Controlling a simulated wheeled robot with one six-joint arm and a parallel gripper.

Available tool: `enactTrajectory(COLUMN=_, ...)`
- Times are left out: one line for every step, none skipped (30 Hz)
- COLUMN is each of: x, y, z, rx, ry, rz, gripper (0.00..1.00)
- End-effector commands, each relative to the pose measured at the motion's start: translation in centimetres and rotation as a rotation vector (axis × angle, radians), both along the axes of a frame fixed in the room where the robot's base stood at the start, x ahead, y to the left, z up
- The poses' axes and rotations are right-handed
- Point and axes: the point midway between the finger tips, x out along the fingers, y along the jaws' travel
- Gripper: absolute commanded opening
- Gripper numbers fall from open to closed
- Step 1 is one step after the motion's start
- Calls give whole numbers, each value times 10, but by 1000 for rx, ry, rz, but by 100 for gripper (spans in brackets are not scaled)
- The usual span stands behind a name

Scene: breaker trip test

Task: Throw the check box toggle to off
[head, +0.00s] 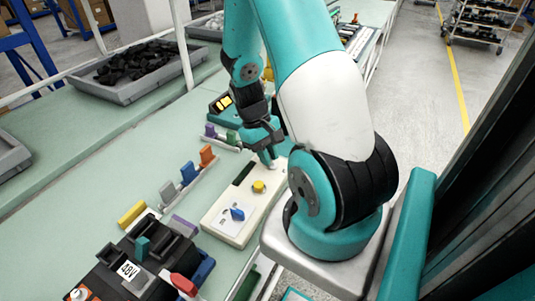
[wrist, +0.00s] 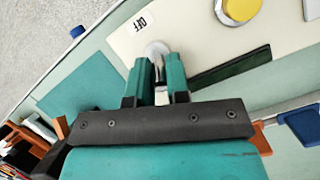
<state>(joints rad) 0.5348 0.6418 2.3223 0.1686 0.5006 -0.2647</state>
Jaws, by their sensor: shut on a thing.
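The check box (head: 215,222) is a long cream box on the green bench in the head view. Its face (wrist: 205,50) shows a yellow button (wrist: 240,8), a dark window (wrist: 230,66) and an OFF label (wrist: 143,23) in the wrist view. The toggle (wrist: 158,67) is a small metal lever on a pale round base beside that label. My gripper (wrist: 160,75) is shut on the toggle, one teal finger on each side. In the head view my gripper (head: 270,155) is at the far end of the box, and the toggle is hidden. Which way the lever leans is hard to tell.
A blue knob (head: 237,213) stands on the near end of the box. A black 48V unit (head: 140,265) with coloured levers lies nearer. A rack of coloured pieces (head: 187,173) is left of the box. A grey tray of black parts (head: 140,72) stands farther back.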

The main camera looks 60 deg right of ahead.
Motion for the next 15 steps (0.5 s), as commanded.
enactTrajectory(x=-1, y=-1, z=1, rx=0, ry=-21, rz=-3, gripper=0)
enactTrajectory(x=-2, y=-1, z=1, rx=1, ry=-37, rz=-4, gripper=0)
enactTrajectory(x=-3, y=-1, z=1, rx=3, ry=-58, rz=-4, gripper=0)
enactTrajectory(x=-3, y=-1, z=2, rx=3, ry=-80, rz=-5, gripper=0)
enactTrajectory(x=-4, y=-1, z=2, rx=6, ry=-98, rz=-5, gripper=0)
enactTrajectory(x=-5, y=-1, z=2, rx=8, ry=-128, rz=-6, gripper=0)
enactTrajectory(x=-6, y=-2, z=3, rx=10, ry=-152, rz=-6, gripper=0)
enactTrajectory(x=-7, y=-2, z=3, rx=10, ry=-177, rz=-6, gripper=0)
enactTrajectory(x=-9, y=-2, z=3, rx=14, ry=-212, rz=-7, gripper=0)
enactTrajectory(x=-10, y=-2, z=4, rx=16, ry=-238, rz=-9, gripper=0)
enactTrajectory(x=-11, y=-2, z=6, rx=19, ry=-265, rz=-8, gripper=0)
enactTrajectory(x=-13, y=-2, z=7, rx=23, ry=-300, rz=-9, gripper=0)
enactTrajectory(x=-15, y=-2, z=9, rx=26, ry=-326, rz=-10, gripper=0)
enactTrajectory(x=-16, y=-2, z=10, rx=29, ry=-353, rz=-10, gripper=0)
enactTrajectory(x=-17, y=-1, z=13, rx=33, ry=-388, rz=-11, gripper=0)
